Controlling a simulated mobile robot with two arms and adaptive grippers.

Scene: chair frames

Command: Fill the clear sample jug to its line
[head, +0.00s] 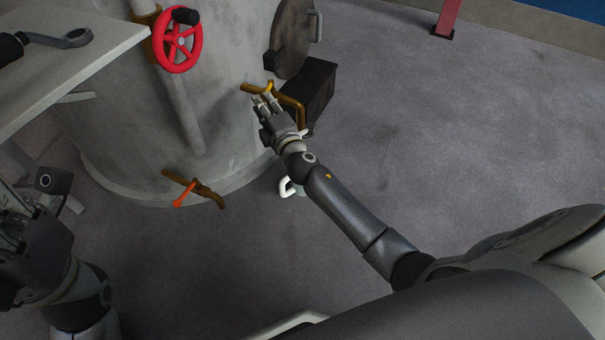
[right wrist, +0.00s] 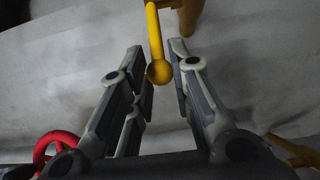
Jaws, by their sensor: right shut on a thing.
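My right gripper (head: 266,101) is at the yellow tap lever (head: 256,88) on the side of the grey tank (head: 110,110). In the right wrist view the gripper (right wrist: 160,68) has its fingers on both sides of the round end of the yellow lever (right wrist: 155,35), shut on it. A curved yellow spout pipe (head: 297,108) comes out beside it. The sample jug shows only as a white handle (head: 287,187) low by the tank's foot; my right forearm hides most of it. I cannot tell its level or its line. My left gripper (head: 28,205) is at the left edge, its fingers unclear.
A red handwheel (head: 178,40) sits on the tank's upper pipe. An orange-handled valve (head: 187,192) is low on the tank. A dark box (head: 312,90) and round hatch (head: 290,38) are at the tank's right. A bench (head: 75,50) holds a wrench (head: 62,40).

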